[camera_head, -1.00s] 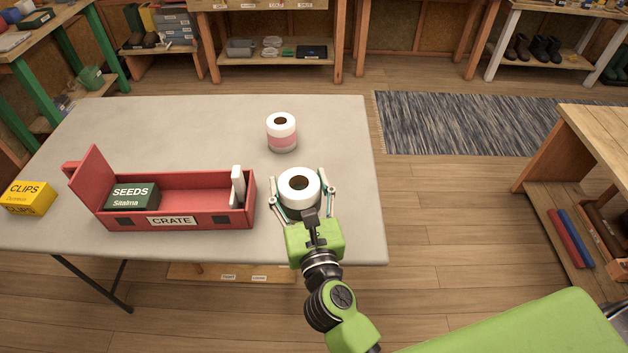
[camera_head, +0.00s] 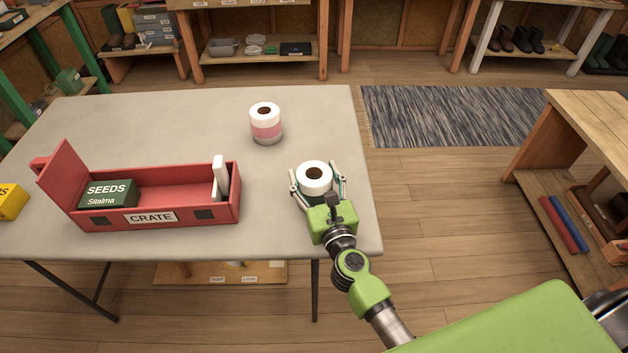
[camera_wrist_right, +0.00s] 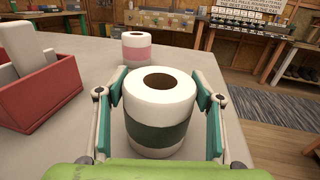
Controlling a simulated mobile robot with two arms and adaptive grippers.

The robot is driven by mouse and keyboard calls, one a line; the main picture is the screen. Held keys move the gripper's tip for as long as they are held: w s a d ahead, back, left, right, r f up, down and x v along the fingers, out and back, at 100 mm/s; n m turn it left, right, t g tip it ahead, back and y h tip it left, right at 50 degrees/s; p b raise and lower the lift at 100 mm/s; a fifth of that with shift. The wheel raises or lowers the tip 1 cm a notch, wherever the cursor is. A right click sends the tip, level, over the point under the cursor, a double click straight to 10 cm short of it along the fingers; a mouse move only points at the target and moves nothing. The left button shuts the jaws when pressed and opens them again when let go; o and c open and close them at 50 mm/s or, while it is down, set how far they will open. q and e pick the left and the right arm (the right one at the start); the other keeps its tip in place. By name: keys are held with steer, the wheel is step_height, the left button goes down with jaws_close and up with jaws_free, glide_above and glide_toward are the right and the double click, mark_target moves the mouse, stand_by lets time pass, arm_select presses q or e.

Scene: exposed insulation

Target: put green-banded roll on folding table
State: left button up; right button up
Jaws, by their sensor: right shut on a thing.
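The green-banded roll (camera_head: 314,177) is white with a dark green band, which shows clearly in the right wrist view (camera_wrist_right: 158,132). It is upright, over the right front part of the grey folding table (camera_head: 200,120). My right gripper (camera_head: 318,184) has its fingers on both sides of the roll and is shut on it; the fingers also show in the right wrist view (camera_wrist_right: 160,110). I cannot tell whether the roll's bottom touches the tabletop. My left gripper is not in view.
A pink-banded roll (camera_head: 266,122) stands farther back on the table. A red crate (camera_head: 190,210) holding a green seeds box (camera_head: 108,193) and a white item (camera_head: 220,178) is at the left. A yellow box (camera_head: 10,202) is at the far left. The back right tabletop is clear.

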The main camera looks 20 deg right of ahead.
steer(key=shift+f, duration=0.1)
steer(key=o, duration=1.1)
